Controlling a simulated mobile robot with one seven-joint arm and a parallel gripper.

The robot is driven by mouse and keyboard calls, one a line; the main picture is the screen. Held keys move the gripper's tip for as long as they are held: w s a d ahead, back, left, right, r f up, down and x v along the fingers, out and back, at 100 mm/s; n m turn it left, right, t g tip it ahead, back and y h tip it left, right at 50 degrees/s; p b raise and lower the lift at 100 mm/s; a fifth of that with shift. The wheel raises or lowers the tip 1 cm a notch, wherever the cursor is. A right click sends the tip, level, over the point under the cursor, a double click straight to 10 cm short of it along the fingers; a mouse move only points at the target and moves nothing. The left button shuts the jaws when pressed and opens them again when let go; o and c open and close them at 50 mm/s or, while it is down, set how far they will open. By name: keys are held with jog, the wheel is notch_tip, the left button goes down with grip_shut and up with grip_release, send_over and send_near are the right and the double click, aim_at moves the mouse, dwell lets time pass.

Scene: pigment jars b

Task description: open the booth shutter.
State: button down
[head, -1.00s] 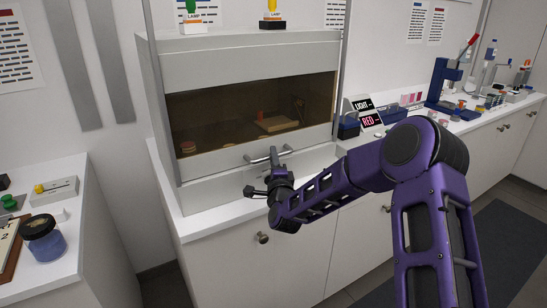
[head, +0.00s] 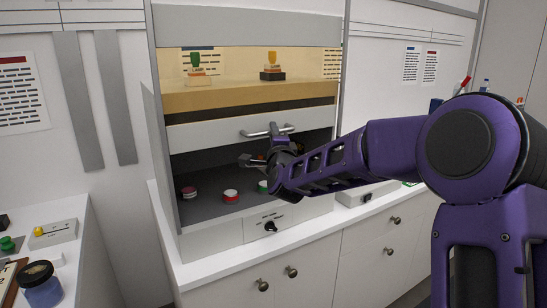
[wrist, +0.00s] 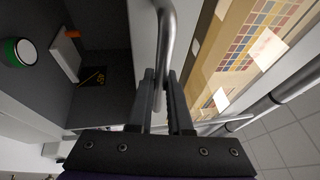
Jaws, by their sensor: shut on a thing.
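The booth shutter has an amber window (head: 235,62) and a pale lower rail (head: 208,135). It stands raised, with an open gap below the rail into the dark booth interior (head: 215,170). A grey bar handle (head: 268,131) sits on the rail; it also shows in the wrist view (wrist: 168,30). My gripper (head: 277,140) is at the handle from the front. In the wrist view my gripper's fingers (wrist: 161,98) are on both sides of the bar, shut on it. The part of the bar between the fingertips is partly hidden.
Several small jars stand on the booth floor, including a dark red-lidded one (head: 189,193), a red and white one (head: 231,196) and a green one (head: 263,186). A blue jar (head: 40,285) stands at lower left.

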aim_at(271, 111)
jog(key=shift+r, duration=2.3)
jog(key=c, duration=0.8)
grip_release()
jog(key=shift+f, duration=0.1)
jog(key=shift+c, duration=0.2)
jog(key=shift+s+f, duration=0.1)
jog(key=shift+f, duration=0.1)
